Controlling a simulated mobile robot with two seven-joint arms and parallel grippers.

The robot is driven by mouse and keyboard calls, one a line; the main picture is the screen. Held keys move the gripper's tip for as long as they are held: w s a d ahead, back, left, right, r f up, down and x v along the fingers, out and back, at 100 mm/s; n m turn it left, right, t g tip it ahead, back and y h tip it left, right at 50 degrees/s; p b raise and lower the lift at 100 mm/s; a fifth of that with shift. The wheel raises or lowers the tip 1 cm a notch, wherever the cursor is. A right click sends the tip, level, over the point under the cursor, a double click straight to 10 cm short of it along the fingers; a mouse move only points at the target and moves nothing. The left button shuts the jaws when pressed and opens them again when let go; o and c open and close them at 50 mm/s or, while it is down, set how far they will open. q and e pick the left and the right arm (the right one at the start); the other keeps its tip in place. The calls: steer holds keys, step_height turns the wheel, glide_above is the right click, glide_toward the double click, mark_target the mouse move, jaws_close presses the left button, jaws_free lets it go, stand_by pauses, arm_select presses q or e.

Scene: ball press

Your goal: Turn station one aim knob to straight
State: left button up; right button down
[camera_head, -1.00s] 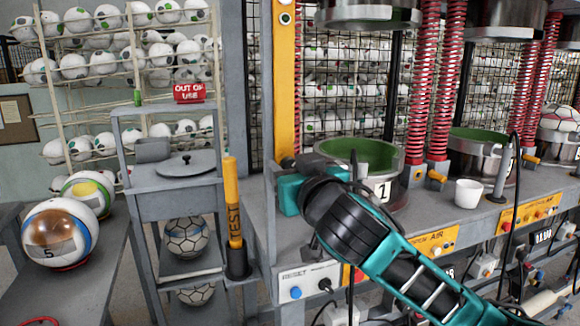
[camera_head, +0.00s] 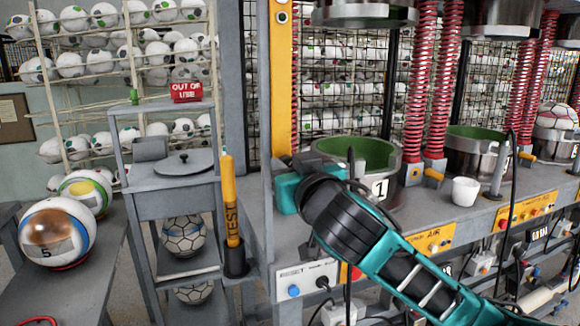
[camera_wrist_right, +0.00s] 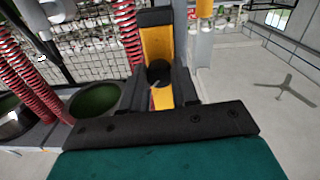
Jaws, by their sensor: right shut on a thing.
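Station one is the press with the green-lined steel mould (camera_head: 352,150) marked 1, in the head view. My right gripper (camera_head: 289,190) is at the foot of its yellow post, left of the mould; the arm hides its fingertips there. In the right wrist view, the dark fingers of my right gripper (camera_wrist_right: 160,88) stand on both sides of a round black knob (camera_wrist_right: 159,71) in front of the yellow post (camera_wrist_right: 155,42). They are shut on the knob. A thin pale line shows near its lower edge, but I cannot tell its exact aim. My left gripper is not in view.
A yellow TEST tube (camera_head: 231,200) stands in a dark holder left of the press bench. A grey trolley (camera_head: 180,203) and a ball marked 5 (camera_head: 62,243) are further left. A white cup (camera_head: 465,191) stands on the bench right of station one.

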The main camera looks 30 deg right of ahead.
steer(key=n+p, duration=0.3)
steer(key=n, duration=0.2)
steer(key=shift+r+p, duration=0.1)
steer(key=shift+p, duration=0.2)
steer(key=shift+n+p, duration=0.3)
steer(key=shift+n, duration=1.2)
steer(key=c, duration=0.8)
jaws_free()
steer(key=shift+c, duration=0.2)
